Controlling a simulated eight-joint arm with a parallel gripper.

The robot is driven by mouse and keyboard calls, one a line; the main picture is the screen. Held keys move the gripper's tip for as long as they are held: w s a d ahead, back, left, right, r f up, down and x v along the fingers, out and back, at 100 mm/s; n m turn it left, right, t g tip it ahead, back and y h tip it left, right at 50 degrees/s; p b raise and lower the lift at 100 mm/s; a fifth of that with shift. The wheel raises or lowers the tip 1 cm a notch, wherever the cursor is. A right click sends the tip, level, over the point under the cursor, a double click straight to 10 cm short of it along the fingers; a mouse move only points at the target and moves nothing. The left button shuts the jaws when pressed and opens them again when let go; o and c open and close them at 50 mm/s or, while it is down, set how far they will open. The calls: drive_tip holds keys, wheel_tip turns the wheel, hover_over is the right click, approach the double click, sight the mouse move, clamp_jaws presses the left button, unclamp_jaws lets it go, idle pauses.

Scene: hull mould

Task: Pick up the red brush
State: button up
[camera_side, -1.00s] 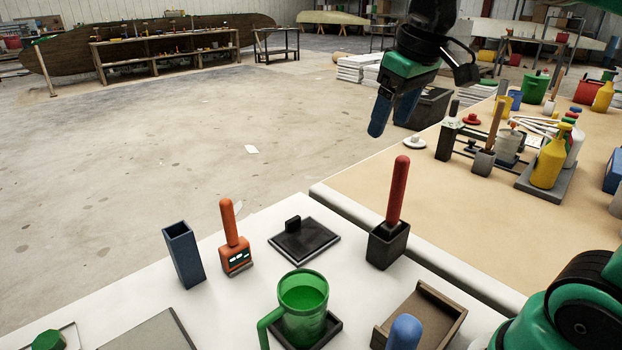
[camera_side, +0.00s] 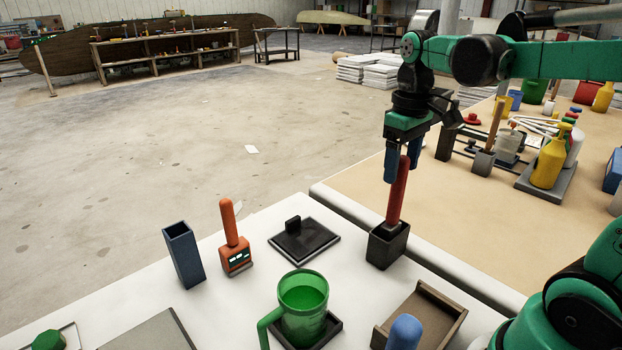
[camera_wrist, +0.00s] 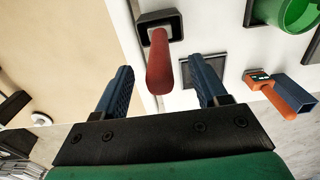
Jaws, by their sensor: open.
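The red brush (camera_side: 398,190) stands upright, its handle rising from a black square holder (camera_side: 388,246) on the white table; its lower end is hidden inside the holder. My gripper (camera_side: 403,170) is open at the top of the red handle, fingers pointing down. In the side view the blue fingers appear to either side of the handle top. In the wrist view the red handle (camera_wrist: 160,62) shows ahead of and between the two fingertips (camera_wrist: 163,78), with space on both sides. I cannot tell whether a finger touches it.
A brown tray (camera_side: 440,310) is in front. A tan table (camera_side: 450,190) with bottles adjoins on the right.

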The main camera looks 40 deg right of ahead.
drive_tip(key=shift+f, duration=1.05)
clamp_jaws()
drive_tip(key=shift+r, duration=0.15)
